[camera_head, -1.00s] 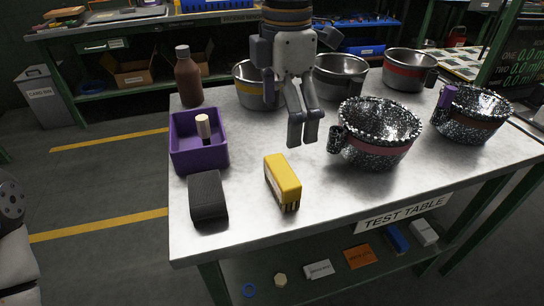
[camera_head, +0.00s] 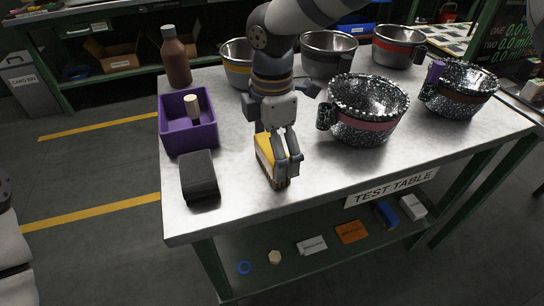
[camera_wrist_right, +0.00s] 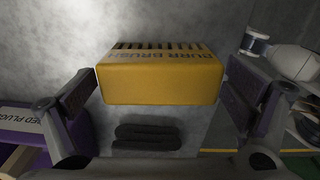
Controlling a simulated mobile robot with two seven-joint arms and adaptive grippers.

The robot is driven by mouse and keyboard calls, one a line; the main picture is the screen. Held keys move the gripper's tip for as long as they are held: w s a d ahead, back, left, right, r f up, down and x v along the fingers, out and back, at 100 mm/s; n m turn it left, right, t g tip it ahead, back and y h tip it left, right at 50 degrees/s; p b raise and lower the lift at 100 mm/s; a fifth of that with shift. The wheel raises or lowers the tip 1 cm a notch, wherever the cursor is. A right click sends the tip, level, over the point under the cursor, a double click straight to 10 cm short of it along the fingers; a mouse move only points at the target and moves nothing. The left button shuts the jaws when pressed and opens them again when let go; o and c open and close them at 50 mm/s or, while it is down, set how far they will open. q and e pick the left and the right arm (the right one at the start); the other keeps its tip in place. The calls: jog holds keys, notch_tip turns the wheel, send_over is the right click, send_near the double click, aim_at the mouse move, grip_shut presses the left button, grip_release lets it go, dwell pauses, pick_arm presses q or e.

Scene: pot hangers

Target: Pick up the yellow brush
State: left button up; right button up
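The yellow brush (camera_head: 265,150) lies on the near part of the metal table, partly hidden by my right gripper (camera_head: 286,166) in the head view. In the right wrist view the brush (camera_wrist_right: 160,80) shows its plain yellow side and printed lettering, with dark slots or bristles along its far edge. My right gripper (camera_wrist_right: 160,97) is open, with one finger on each side of the brush and a small gap visible at both sides. My left gripper is not in view.
A black block (camera_head: 199,176) lies just left of the brush, with a purple bin (camera_head: 190,138) behind it holding a pale peg. A speckled pot (camera_head: 365,108) stands close on the right. More pots and a brown bottle (camera_head: 175,56) stand farther back. The table's front edge is near.

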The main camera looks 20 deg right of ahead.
jog(key=c, duration=0.7)
jog(key=shift+c, duration=0.2)
jog(key=shift+r, duration=0.25)
notch_tip(320, 180, up, 3)
jog(key=shift+w+f, duration=0.1)
jog(key=s+r, duration=0.1)
jog(key=s+r+p, duration=0.1)
jog(key=r, duration=0.1)
jog(key=s+d+r, duration=0.1)
jog(key=r, duration=0.1)
jog(key=shift+s+r+p, duration=0.25)
jog(key=shift+s+p, duration=0.05)
jog(key=shift+s, duration=0.1)
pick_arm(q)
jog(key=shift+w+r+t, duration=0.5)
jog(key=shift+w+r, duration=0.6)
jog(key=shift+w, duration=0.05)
pick_arm(e)
jog(key=s+d+r, duration=0.3)
jog(key=s+r, duration=0.1)
jog(key=s, duration=0.5)
jog(key=shift+s, duration=0.4)
jog(key=shift+r, duration=0.1)
